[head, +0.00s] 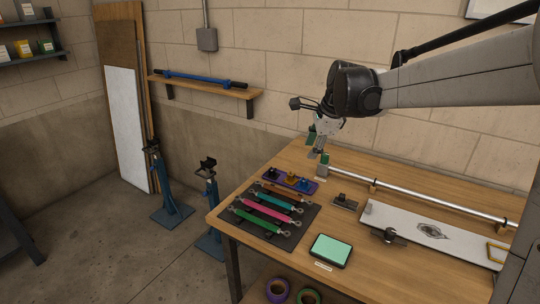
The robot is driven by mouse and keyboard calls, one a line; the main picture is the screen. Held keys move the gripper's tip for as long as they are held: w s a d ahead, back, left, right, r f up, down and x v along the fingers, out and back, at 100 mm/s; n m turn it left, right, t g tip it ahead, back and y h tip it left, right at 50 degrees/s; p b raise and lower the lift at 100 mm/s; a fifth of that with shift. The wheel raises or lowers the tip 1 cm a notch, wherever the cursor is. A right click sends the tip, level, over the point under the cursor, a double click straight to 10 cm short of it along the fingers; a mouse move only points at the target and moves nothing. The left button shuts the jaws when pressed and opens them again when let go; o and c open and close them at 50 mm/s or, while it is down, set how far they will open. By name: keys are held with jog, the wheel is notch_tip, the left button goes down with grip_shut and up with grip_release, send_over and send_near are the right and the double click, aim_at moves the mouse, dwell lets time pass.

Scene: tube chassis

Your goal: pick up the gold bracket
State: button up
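The gold bracket (292,177) looks like a small gold-orange piece in the middle of a purple tray (313,188) on the workbench. A dark piece (273,172) sits to its left and a blue piece (304,183) to its right in the same tray. My gripper (318,150) hangs above the bench, above and to the right of the gold bracket and apart from it. Its fingers are small and partly overlap the area near the tube's end, so their opening is unclear. I see nothing clearly held.
A dark mat (291,238) with several coloured links lies in front of the tray. A long metal tube (420,194) runs to the right on supports. A green-screened device (331,250) and a white panel (400,222) lie on the wooden workbench (345,171). Blue stands (173,208) are left.

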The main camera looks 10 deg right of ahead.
jog(key=w+d+f+m, duration=0.1)
jog(key=w+f+m, duration=0.3)
jog(key=w, duration=0.4)
jog(key=m+g+y, duration=0.1)
jog(key=m, duration=0.4)
send_near(293, 174)
jog(key=x, duration=1)
jog(key=shift+w+a+f, duration=0.1)
jog(key=shift+f, duration=0.1)
grip_shut()
